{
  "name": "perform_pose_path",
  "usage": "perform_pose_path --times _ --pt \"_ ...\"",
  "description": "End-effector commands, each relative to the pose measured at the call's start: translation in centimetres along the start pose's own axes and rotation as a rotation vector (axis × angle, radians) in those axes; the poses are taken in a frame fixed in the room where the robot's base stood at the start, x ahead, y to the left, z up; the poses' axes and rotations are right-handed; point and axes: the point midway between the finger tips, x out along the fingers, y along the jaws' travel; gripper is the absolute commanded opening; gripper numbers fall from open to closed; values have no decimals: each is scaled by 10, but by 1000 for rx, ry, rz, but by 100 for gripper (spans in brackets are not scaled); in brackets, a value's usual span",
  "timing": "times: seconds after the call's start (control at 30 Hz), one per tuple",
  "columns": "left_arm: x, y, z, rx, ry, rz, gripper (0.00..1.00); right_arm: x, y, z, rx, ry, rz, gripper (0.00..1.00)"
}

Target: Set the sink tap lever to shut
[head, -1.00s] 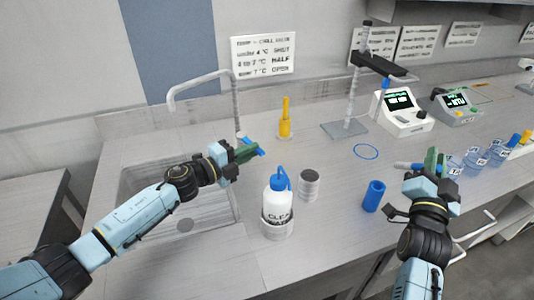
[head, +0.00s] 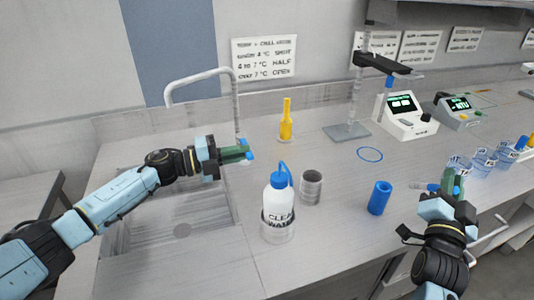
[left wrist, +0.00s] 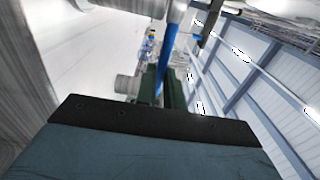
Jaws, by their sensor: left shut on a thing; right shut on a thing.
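The sink tap (head: 237,110) is a grey riser with a curved spout over the sink (head: 120,235). Its blue lever (head: 248,155) is at the riser's foot, mostly hidden by my left gripper (head: 240,153). The green fingers are shut on the lever; in the left wrist view the blue lever (left wrist: 166,55) rises from between them (left wrist: 163,88). How far the lever is turned I cannot tell. My right gripper (head: 452,186) is shut on a small pale tube-like thing (head: 425,187) at the right, above the counter's front.
A wash bottle (head: 278,200), a metal cup (head: 311,188) and a blue cylinder (head: 379,197) stand near the front. A wall sign (head: 264,57) lists temperatures with SHUT, HALF and OPEN. Meters (head: 405,115) and blue beakers (head: 482,162) are at the right.

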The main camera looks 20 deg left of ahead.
Motion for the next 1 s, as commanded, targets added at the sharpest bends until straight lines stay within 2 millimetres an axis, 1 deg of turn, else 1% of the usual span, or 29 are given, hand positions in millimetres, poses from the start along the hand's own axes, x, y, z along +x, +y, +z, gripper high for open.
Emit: perform_pose_path --times 0.1,0.13,0.27,0.3,0.53,0.67,0.77,1.0 --pt "0 0 0 1 1 0 0 0 0 0 0 0 0 0" --pt "0 0 0 1 1 0 14 0 0 0 0 0 0 0" --pt "0 0 0 1 0 0 31 0 0 0 0 0 0 0" --pt "0 0 0 1 0 0 32 0 0 0 0 0 0 0" --pt "0 0 0 0 -1 0 32 0 0 0 0 0 0 0" --pt "-9 1 0 1 -1 2 32 0 0 0 0 0 0 0" --pt "-24 1 0 0 -2 4 32 0 0 0 0 0 0 0" --pt "-76 1 0 1 -1 5 32 -1 1 2 0 0 0 0"
